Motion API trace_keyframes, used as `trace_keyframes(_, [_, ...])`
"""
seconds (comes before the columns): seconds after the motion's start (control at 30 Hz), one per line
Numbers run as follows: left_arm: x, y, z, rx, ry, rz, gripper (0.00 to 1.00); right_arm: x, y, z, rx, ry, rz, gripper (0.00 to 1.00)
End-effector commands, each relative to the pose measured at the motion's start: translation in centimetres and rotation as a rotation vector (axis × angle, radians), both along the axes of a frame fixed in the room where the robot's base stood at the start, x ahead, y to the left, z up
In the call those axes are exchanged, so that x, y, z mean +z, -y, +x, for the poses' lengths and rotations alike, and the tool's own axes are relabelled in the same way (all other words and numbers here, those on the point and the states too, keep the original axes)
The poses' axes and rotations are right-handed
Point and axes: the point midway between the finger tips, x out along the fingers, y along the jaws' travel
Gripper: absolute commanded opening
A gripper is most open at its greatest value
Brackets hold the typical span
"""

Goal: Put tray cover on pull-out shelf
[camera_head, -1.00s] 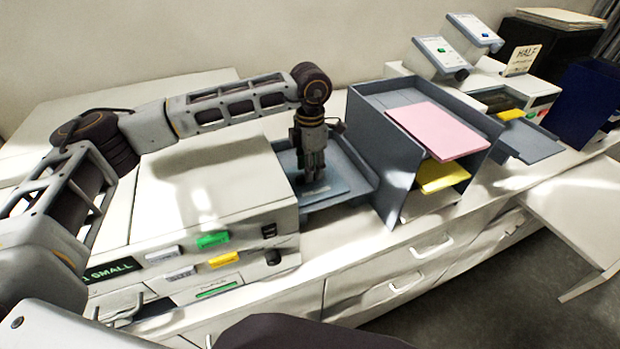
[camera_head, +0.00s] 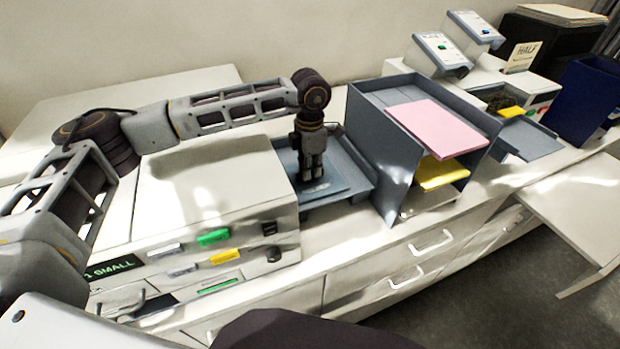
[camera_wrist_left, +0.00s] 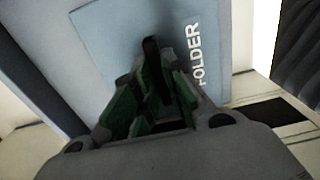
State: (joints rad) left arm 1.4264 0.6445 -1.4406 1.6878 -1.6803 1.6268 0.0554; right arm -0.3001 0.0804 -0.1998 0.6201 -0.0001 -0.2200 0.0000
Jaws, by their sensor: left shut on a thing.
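My left gripper (camera_head: 311,178) points straight down over the grey-blue tray at the middle of the counter. It is shut on a dark upright piece, seemingly the handle of the tray cover (camera_head: 340,185), a flat blue plate. In the left wrist view the cover (camera_wrist_left: 115,35) carries the word FOLDER, and the dark piece stands between the green finger pads (camera_wrist_left: 152,85). The cover lies in the tray. A white board (camera_head: 575,200) juts out at the right, seemingly the pull-out shelf, with its top bare. My right gripper is not in view.
A white machine (camera_head: 205,185) with coloured buttons stands left of the tray. A grey rack (camera_head: 385,135) with pink and yellow sheets stands close on its right. Further right are a grey plate (camera_head: 530,140) and a blue bin (camera_head: 583,95). Drawers (camera_head: 430,260) run below the counter.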

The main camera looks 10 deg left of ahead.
Motion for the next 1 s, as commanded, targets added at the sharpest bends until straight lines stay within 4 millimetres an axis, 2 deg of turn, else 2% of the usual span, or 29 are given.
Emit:
trace_keyframes(0.37, [0.1,0.0,0.0,0.0,0.001,-0.001,0.0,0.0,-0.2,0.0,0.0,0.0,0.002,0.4])
trace_keyframes(0.57, [0.9,0.0,0.0,0.0,0.001,0.0,0.0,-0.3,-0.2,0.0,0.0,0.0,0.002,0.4])
trace_keyframes(0.77, [3.0,0.0,0.0,0.0,0.003,-0.001,0.0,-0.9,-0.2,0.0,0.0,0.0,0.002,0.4])
trace_keyframes(1.0, [7.3,0.0,0.1,0.001,0.006,-0.002,0.0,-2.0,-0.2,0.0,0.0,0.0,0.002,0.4])
